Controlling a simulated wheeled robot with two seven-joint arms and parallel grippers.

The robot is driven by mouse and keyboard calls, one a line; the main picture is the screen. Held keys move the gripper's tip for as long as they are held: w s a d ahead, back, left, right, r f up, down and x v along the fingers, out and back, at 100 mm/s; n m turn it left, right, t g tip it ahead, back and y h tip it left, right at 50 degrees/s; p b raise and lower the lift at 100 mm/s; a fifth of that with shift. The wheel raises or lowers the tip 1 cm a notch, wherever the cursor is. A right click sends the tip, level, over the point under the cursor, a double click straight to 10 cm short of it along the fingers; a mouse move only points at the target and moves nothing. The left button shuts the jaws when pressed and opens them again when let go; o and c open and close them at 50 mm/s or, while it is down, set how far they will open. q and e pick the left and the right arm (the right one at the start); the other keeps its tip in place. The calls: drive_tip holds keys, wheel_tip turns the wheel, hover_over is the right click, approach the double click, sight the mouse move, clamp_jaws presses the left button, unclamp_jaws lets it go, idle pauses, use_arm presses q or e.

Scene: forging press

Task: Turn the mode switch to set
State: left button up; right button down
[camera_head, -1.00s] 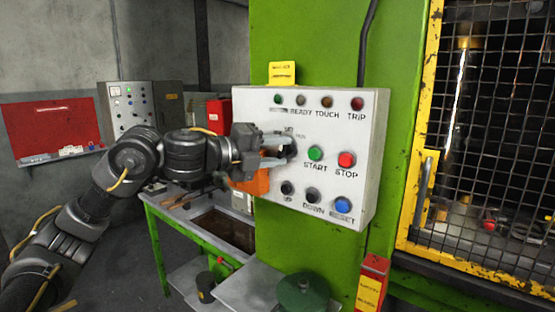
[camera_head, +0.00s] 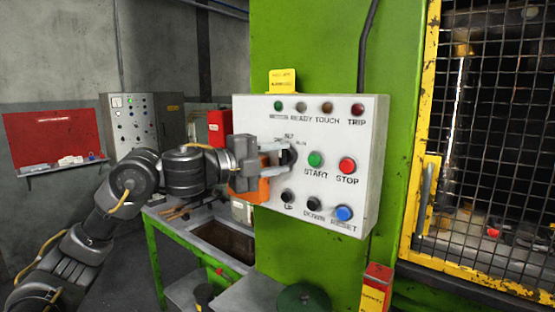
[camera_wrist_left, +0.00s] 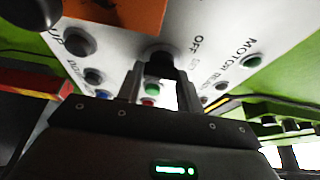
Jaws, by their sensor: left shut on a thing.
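The mode switch (camera_head: 289,157) is a black knob on the white control panel (camera_head: 370,140), with small lettering around it; OFF is legible in the left wrist view. My left gripper (camera_head: 284,157) reaches in from the left with its two pale fingers around the knob. In the left wrist view the knob (camera_wrist_left: 160,56) sits between the fingertips, and my left gripper (camera_wrist_left: 155,80) is shut on it. The knob's exact pointing direction is hard to tell. My right gripper is not in view.
The green START button (camera_head: 315,159) and red STOP button (camera_head: 347,165) are just right of the switch. Two black buttons and a blue RESET button (camera_head: 343,213) lie below. An orange part (camera_head: 262,190) is behind my fingers. A mesh guard (camera_head: 490,130) stands at right.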

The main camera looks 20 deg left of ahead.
use_arm(q)
drive_tip(key=o, duration=1)
drive_tip(key=shift+b+v, duration=1.7)
drive_tip(key=shift+v, duration=3.8)
